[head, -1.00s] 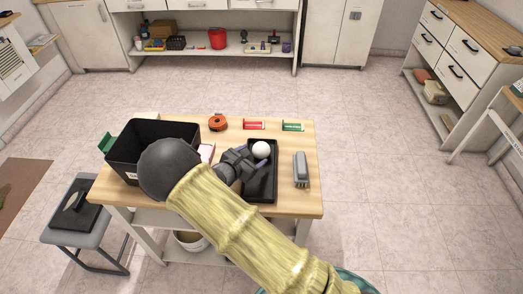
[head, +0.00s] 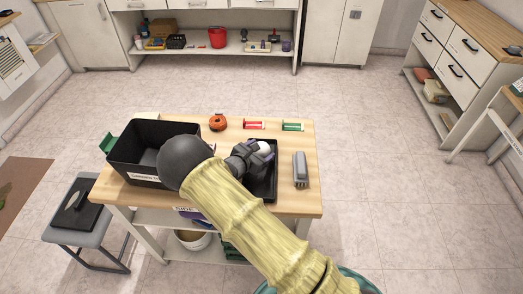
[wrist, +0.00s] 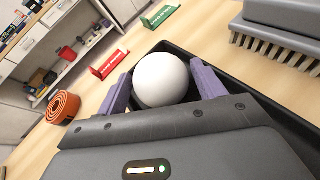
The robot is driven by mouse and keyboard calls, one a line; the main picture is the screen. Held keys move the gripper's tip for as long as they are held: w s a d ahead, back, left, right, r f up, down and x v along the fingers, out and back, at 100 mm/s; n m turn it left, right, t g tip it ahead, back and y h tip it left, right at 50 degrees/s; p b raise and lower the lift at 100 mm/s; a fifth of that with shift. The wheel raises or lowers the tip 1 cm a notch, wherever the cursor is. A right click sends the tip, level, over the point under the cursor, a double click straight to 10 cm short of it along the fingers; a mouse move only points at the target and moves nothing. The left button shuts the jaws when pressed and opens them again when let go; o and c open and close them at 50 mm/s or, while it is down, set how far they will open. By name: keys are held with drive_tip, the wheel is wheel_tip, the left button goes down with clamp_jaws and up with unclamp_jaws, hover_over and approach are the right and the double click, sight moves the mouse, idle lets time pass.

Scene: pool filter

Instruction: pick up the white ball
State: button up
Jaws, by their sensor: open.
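The white ball (head: 264,148) rests in the black tray (head: 262,196) on the wooden table. In the wrist view the white ball (wrist: 161,79) shows between the two purple fingers of my gripper (wrist: 160,88). My gripper is open, with one finger on each side of the ball. Whether the fingers touch it, I cannot tell. In the head view my gripper (head: 258,153) is over the tray and hides part of the ball and tray.
A grey brush (head: 300,170) lies right of the tray. A black bin (head: 130,175) stands at the left of the table. An orange roll (head: 218,122), a red holder (head: 254,125) and a green holder (head: 292,127) lie along the far edge.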

drive_tip(key=c, duration=0.7)
wheel_tip(320, 180, up, 10)
drive_tip(key=shift+r, duration=0.1)
idle(0.7)
